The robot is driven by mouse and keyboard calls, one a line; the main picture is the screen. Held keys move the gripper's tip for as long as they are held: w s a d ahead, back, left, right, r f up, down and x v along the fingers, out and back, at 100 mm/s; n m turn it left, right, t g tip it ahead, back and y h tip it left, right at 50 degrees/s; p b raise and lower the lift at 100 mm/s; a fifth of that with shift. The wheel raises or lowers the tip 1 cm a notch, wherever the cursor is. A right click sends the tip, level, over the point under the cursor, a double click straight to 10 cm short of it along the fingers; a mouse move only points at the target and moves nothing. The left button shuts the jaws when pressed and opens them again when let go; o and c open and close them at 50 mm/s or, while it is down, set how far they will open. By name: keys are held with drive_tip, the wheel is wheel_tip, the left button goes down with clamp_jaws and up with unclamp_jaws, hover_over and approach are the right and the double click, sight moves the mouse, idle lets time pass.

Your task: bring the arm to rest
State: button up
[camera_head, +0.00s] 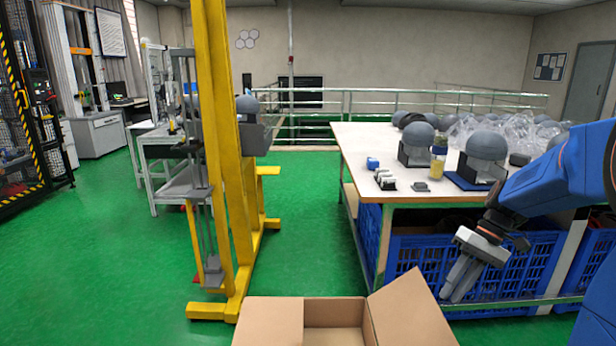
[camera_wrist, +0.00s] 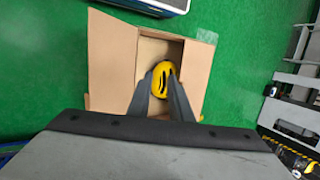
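My gripper (camera_head: 455,298) hangs at the right in the head view, in front of the table and its blue crates, with its fingers pointing down and to the left. In the wrist view my gripper (camera_wrist: 162,75) has its two fingers apart. A yellow object with black marks (camera_wrist: 161,83) shows between and beyond the fingertips, inside the open cardboard box (camera_wrist: 111,65). In the head view no yellow object shows at the fingers, and the box (camera_head: 270,322) stands below and left of my gripper. The yellow object is hidden there.
The table (camera_head: 365,150) holds grey domes, a yellow bottle (camera_head: 437,168) and small parts. Blue crates (camera_head: 410,255) sit beneath it. A yellow drop tower frame (camera_head: 222,150) stands left of the box. The green floor is clear between tower and table.

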drive_tip(key=s+a+r+t+h, duration=0.1)
drive_tip(key=s+a+t+h, duration=0.1)
drive_tip(key=s, duration=0.8)
drive_tip(key=s+a+r+t+h, duration=0.2)
drive_tip(key=s+a+t, duration=0.3)
drive_tip(key=s, duration=0.5)
drive_tip(key=shift+s+h, duration=0.15)
drive_tip(key=shift+h, duration=0.65)
drive_tip(key=shift+r, duration=0.1)
idle(0.8)
